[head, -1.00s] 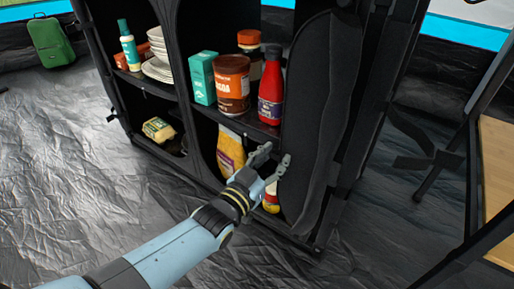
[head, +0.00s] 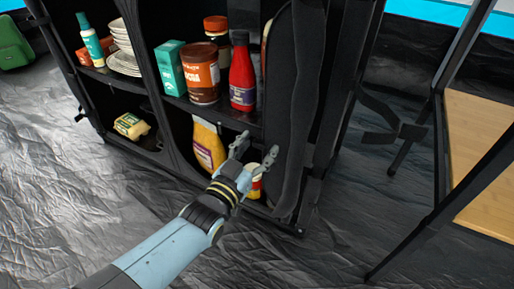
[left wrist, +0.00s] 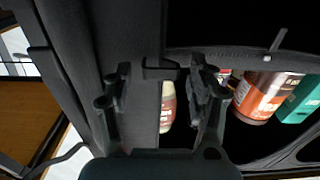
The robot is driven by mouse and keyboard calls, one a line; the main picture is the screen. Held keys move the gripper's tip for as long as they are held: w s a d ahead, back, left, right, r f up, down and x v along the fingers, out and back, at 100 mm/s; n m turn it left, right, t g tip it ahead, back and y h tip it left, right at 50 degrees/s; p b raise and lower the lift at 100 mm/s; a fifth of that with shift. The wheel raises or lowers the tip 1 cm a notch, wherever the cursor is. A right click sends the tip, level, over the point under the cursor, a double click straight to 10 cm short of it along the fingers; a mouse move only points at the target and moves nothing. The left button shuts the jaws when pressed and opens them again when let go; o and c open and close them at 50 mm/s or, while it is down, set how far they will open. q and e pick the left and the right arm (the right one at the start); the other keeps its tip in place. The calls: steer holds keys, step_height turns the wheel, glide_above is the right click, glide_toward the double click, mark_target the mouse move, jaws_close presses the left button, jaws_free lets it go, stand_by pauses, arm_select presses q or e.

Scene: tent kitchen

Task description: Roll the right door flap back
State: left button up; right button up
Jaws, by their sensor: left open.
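The right door flap (head: 293,110) is a dark grey fabric strip hanging along the right side of the black cupboard (head: 228,116). It stands partly folded back, and the shelves beside it show. My left gripper (head: 256,148) is open at the lower part of the flap's left edge, one fingertip in front of the fabric. In the left wrist view, the flap (left wrist: 140,100) has its edge between the spread fingers of the left gripper (left wrist: 158,78). I cannot tell whether they touch it. My right gripper is not in view.
A red bottle (head: 242,75), a brown cocoa tub (head: 201,75) and a teal box (head: 170,68) stand on the shelf near the flap. A wooden-topped table (head: 490,150) stands at right, with bare floor between.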

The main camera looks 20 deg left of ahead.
arm_select(q)
steer(key=shift+s, duration=0.1)
steer(key=s, duration=1.1)
steer(key=shift+s+a, duration=0.4)
steer(key=shift+a, duration=0.05)
